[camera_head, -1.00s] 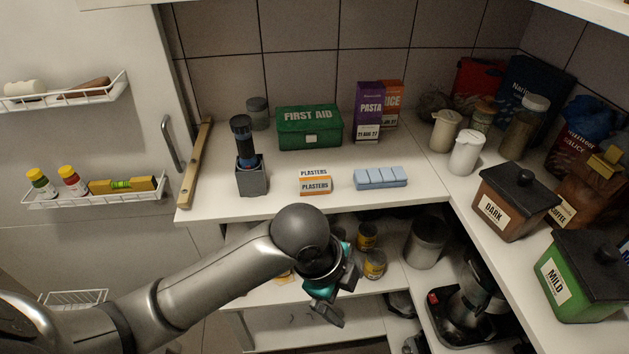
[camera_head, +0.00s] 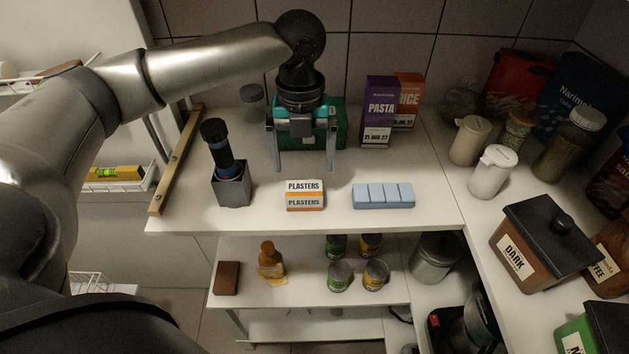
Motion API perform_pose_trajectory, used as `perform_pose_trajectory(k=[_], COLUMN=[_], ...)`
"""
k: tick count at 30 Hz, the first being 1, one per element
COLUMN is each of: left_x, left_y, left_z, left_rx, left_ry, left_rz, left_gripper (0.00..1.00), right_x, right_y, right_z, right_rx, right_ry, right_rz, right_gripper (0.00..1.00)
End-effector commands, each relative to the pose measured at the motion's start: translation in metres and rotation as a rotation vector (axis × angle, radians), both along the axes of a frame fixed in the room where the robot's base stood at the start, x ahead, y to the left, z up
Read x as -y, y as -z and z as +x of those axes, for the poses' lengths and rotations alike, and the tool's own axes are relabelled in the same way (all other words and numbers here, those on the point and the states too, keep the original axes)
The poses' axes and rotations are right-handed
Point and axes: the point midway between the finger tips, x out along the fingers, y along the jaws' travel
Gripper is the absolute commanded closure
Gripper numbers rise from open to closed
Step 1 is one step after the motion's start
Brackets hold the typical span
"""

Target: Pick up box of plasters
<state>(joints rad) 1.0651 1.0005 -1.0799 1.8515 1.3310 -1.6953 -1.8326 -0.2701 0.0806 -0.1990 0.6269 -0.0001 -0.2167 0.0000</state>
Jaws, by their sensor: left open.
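The box of plasters (camera_head: 304,196) is a small white and orange box lettered PLASTERS, standing near the front edge of the upper shelf. My left gripper (camera_head: 304,168) points down behind and above the box, with its two fingers apart and nothing between them. The fingertips appear a little short of the box and not touching it. My right gripper is not in view.
On the shelf (camera_head: 420,215), a blue pill organizer (camera_head: 383,196) lies right of the plasters, and a grey holder with a dark torch (camera_head: 232,187) stands left. Pasta (camera_head: 378,112) and rice (camera_head: 408,100) boxes stand behind. A wooden bar (camera_head: 176,165) lies at the left edge.

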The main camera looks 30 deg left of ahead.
Motion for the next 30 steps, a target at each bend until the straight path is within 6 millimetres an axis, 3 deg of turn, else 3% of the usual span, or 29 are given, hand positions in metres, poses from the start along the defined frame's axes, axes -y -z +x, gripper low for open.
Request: perform_pose_trajectory(k=[9, 15, 23, 30], left_x=[0.005, 0.007, 0.007, 0.007], left_y=[0.039, 0.065, 0.070, 0.069], left_z=[-0.006, -0.007, -0.007, -0.006], left_rx=[-0.004, -0.001, 0.002, 0.002], left_ry=[0.000, -0.002, -0.001, -0.001], left_rz=[0.000, 0.001, 0.001, 0.001], left_gripper=[0.00, 0.00, 0.00, 0.24], right_x=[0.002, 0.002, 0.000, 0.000], right_y=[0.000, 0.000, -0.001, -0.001], right_z=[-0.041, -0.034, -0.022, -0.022], right_rx=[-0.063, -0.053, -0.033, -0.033], right_ry=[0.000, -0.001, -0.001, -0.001], right_rz=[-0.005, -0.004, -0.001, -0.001], right_gripper=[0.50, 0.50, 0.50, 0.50])
